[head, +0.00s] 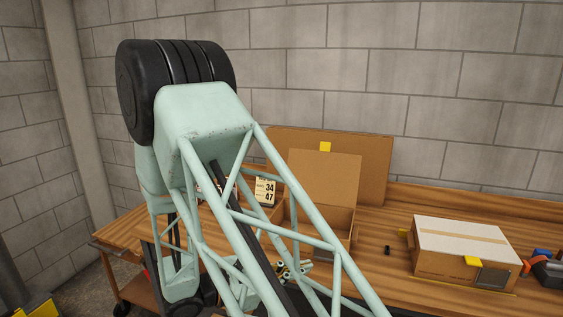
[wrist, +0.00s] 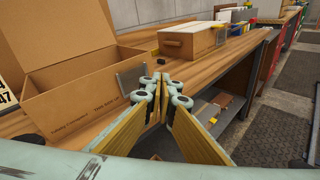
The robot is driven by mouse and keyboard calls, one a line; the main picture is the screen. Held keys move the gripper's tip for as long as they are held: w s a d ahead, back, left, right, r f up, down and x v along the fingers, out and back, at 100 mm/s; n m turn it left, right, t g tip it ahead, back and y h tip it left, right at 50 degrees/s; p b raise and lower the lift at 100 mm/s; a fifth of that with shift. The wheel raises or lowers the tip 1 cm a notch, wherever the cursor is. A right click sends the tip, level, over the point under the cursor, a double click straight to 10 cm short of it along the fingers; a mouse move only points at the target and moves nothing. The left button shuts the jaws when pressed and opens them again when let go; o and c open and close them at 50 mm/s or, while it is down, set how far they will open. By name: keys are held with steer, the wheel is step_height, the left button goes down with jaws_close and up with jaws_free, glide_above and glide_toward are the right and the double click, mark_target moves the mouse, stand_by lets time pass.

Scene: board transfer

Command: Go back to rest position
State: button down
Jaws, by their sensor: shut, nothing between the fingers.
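My gripper (wrist: 160,92) shows in the wrist view with its fingertips together and nothing between them. It hangs in front of the bench's front edge, apart from the boxes. In the head view my pale green arm crosses the middle, and only a small part near my gripper shows low behind its bars.
An open cardboard box (head: 325,178) stands on the wooden bench (head: 385,285), with its lid up. It also shows at left in the wrist view (wrist: 75,95). A closed carton (head: 462,250) sits to the right. A sign card (head: 265,191) stands left of the open box.

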steer(key=s+d+r+m+g+y, duration=0.3)
steer(key=s+d+r+m+g, duration=0.25)
steer(key=s+d+r, duration=0.4)
steer(key=s+d+r+m+g+y, duration=0.35)
steer(key=s+d+r+m, duration=0.3)
steer(key=s+d, duration=0.45)
steer(key=s+a+r+m+t+y, duration=0.2)
steer(key=s+r+m+y, duration=0.1)
steer(key=s, duration=0.6)
steer(key=s+a+r+m+t+y, duration=0.3)
steer(key=s+r+m+y, duration=0.1)
steer(key=s, duration=0.6)
steer(key=shift+a+r+m, duration=0.15)
steer(key=shift+r+m, duration=0.3)
steer(key=shift+m, duration=0.45)
stand_by(0.8)
